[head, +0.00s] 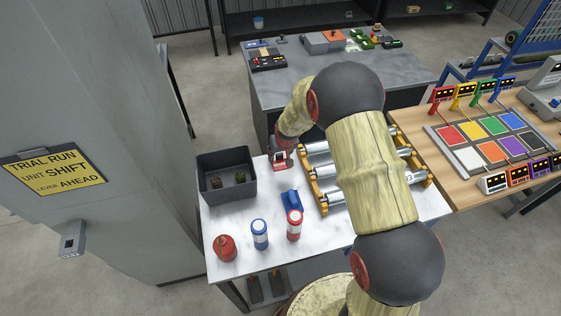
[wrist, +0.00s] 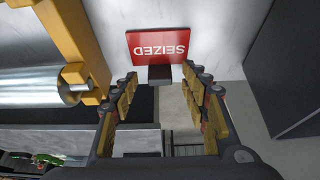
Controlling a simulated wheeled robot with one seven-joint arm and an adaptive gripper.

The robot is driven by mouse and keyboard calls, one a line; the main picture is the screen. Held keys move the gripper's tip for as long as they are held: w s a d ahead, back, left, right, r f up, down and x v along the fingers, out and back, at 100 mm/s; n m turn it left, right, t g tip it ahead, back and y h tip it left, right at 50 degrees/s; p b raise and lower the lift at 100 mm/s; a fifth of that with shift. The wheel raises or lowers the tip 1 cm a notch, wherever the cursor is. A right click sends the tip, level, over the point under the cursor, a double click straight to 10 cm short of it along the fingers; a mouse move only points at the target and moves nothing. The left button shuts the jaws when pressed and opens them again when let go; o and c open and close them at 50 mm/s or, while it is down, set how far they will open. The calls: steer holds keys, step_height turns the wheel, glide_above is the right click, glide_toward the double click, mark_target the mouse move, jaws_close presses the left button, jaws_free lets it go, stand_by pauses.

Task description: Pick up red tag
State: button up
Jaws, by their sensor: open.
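The red tag (wrist: 157,44) is a flat red plate with the white word "SEIZED", upside down in the wrist view. It is at the white table's far edge, with a dark block (wrist: 160,75) at its lower edge. My gripper (wrist: 162,80) is open, with one finger on each side of the dark block, and nothing is clearly clasped. In the head view the red tag (head: 281,166) shows partly beneath my gripper (head: 282,153), between the grey bin and the roller frame. Whether the fingers touch the block cannot be told.
A grey bin (head: 226,163) with dark lumps stands left of the tag. The roller frame (head: 318,185) with yellow ends is close on the right. A blue object (head: 291,200), a red-capped can (head: 294,226), a blue-capped can (head: 260,235) and a red container (head: 225,248) stand nearer.

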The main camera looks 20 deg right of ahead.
steer(key=shift+c, duration=0.5)
steer(key=c, duration=0.9)
steer(key=shift+r, duration=0.15)
